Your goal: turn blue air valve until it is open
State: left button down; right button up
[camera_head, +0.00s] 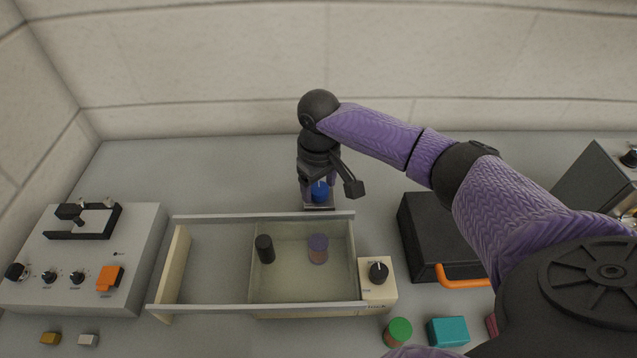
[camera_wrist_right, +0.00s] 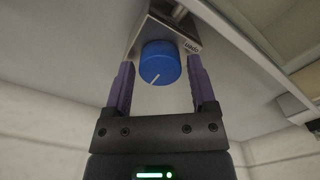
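The blue air valve (camera_head: 320,191) is a round blue knob on a small metal block behind the drawer box. In the right wrist view the blue knob (camera_wrist_right: 160,62) has a white pointer line toward its lower left, and lettering shows on the block (camera_wrist_right: 191,46). My right gripper (camera_head: 319,188) reaches down over the knob from above. Its two purple fingers (camera_wrist_right: 160,80) are apart, one on each side of the knob, with visible gaps. The gripper is open and holds nothing. My left gripper does not show.
An open drawer box (camera_head: 210,262) stands in front of the valve, holding a black cylinder (camera_head: 264,249) and a purple-lidded jar (camera_head: 317,249). A black case (camera_head: 425,235) with an orange handle stands at right. A control panel (camera_head: 130,250) is at left.

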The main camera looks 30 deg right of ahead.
grip_shut()
jog(key=shift+r+n+p, duration=0.25)
jog(key=shift+n+p, duration=1.05)
jog(key=shift+p, duration=0.2)
jog(key=shift+a+n+p, duration=0.1)
jog(key=shift+n+p, duration=0.6)
jog(key=shift+n, duration=0.3)
jog(key=n+p, duration=0.1)
jog(key=n, duration=0.1)
jog(key=shift+f+n, duration=0.1)
jog(key=shift+n, duration=0.2)
jog(key=n+p, duration=0.1)
jog(key=n, duration=0.2)
jog(key=shift+n, duration=0.3)
jog(key=n, duration=0.3)
jog(key=shift+f+n+p, duration=0.1)
jog(key=shift+n+p, duration=0.2)
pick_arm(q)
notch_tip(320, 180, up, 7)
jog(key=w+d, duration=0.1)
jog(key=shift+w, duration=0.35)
pick_arm(e)
jog(key=shift+n, duration=1.6)
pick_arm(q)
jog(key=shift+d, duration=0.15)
pick_arm(e)
jog(key=shift+n, duration=0.3)
jog(key=shift+o, duration=1.6)
grip_release()
